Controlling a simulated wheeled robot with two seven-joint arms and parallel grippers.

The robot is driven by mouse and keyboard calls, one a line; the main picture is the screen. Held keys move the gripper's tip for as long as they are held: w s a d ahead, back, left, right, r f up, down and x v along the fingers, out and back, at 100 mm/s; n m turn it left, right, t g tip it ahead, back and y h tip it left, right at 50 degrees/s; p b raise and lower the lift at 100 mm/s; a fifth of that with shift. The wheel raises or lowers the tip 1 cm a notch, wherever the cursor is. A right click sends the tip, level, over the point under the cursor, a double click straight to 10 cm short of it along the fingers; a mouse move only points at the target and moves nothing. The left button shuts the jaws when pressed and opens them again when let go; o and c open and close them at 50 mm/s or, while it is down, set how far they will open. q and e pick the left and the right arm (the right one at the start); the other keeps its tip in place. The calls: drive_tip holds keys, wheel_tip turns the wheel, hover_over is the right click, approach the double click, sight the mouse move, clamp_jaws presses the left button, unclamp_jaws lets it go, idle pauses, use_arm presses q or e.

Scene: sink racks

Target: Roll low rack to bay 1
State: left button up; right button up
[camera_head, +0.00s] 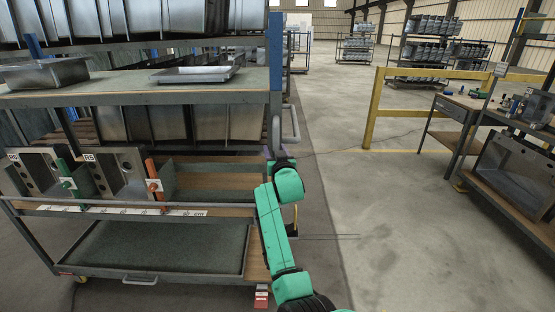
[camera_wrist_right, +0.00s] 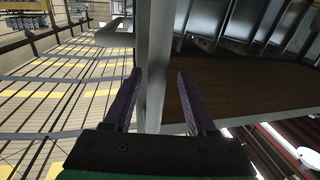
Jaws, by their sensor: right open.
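A grey metal rack (camera_head: 180,98) with steel sinks fills the left of the head view; I cannot tell whether it is the low rack. A grey loop handle (camera_head: 296,126) is at its right end. My right gripper (camera_head: 270,153) is at that end of the rack, small and partly hidden by my green wrist. In the right wrist view, its two purple fingers (camera_wrist_right: 158,74) are open, with a grey upright bar (camera_wrist_right: 156,50) between or just beyond them. I cannot tell whether they touch it. My left gripper is out of view. No bay 1 marking is readable.
A steel basin (camera_head: 45,73) and a shallow tray (camera_head: 196,73) lie on the top shelf. Green and orange handled clamps (camera_head: 153,178) are below. A yellow rail (camera_head: 374,110) and workbench (camera_head: 460,102) stand at right. The concrete floor (camera_head: 380,200) between is clear.

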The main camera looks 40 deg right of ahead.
drive_tip(key=b+v, duration=0.1)
drive_tip(key=v, duration=1.3)
drive_tip(key=shift+a+b, duration=0.15)
drive_tip(key=shift+b, duration=0.15)
drive_tip(key=shift+w+f, duration=0.15)
